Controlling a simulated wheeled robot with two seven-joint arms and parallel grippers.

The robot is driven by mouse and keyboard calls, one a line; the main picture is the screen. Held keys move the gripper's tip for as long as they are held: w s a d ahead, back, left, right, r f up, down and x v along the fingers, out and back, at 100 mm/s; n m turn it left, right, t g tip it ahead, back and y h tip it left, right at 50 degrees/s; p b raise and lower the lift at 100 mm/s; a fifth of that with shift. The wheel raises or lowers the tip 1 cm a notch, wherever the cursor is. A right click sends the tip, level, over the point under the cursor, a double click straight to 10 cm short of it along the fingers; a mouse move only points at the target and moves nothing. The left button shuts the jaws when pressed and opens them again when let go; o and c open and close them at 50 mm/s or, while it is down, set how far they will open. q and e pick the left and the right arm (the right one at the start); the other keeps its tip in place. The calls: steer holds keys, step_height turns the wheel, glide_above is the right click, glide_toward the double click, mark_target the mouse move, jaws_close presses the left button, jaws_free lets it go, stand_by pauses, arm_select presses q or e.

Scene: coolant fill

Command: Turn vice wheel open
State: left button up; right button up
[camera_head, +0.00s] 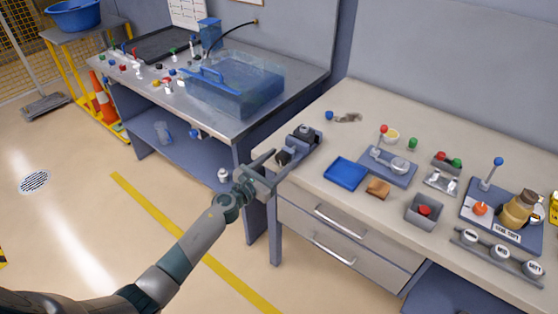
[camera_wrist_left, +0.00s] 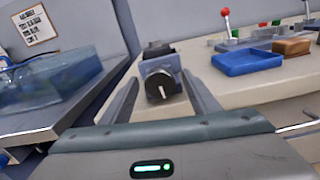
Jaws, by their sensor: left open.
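The grey vice (camera_head: 306,138) stands at the left front corner of the right-hand bench. Its dark round wheel (camera_head: 283,157) faces out over the bench edge. My left gripper (camera_head: 279,163) is open in front of the wheel. In the left wrist view, the wheel (camera_wrist_left: 161,87) shows a pale line across its face and appears between the two open fingers (camera_wrist_left: 161,80). The vice body (camera_wrist_left: 160,62) is behind the wheel. I cannot tell whether the fingers touch the wheel. My right gripper is out of view.
A blue tray (camera_head: 346,173) and a wooden block (camera_head: 378,188) lie right of the vice. A metal bench (camera_head: 150,88) with a clear blue tank (camera_head: 235,86) stands to the left. Drawers (camera_head: 340,240) are below the right-hand bench. The floor in front is clear.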

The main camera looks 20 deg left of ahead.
arm_select(q)
steer(key=shift+w, duration=0.1)
steer(key=c, duration=1)
steer(key=shift+c, duration=0.2)
